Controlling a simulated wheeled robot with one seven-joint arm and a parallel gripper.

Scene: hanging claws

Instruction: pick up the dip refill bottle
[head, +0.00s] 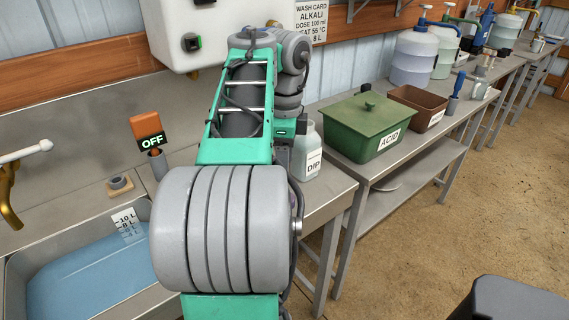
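The dip refill bottle (308,158) is a small pale bottle with a "DIP" label. It stands upright on the steel bench, just right of my arm in the head view. Its left edge is close to dark parts at the end of my arm, which may be partly in front of it. My green and grey arm reaches forward over the sink side and covers most of its own end. My gripper's fingers do not show clearly, so I cannot tell whether they are open or touch the bottle.
A green lidded box (356,128) marked "ACID" and a brown bin (418,106) stand right of the bottle. A sink (80,275) with blue liquid lies at left, near an "OFF" sign (147,127). Pump jugs (413,60) stand farther back.

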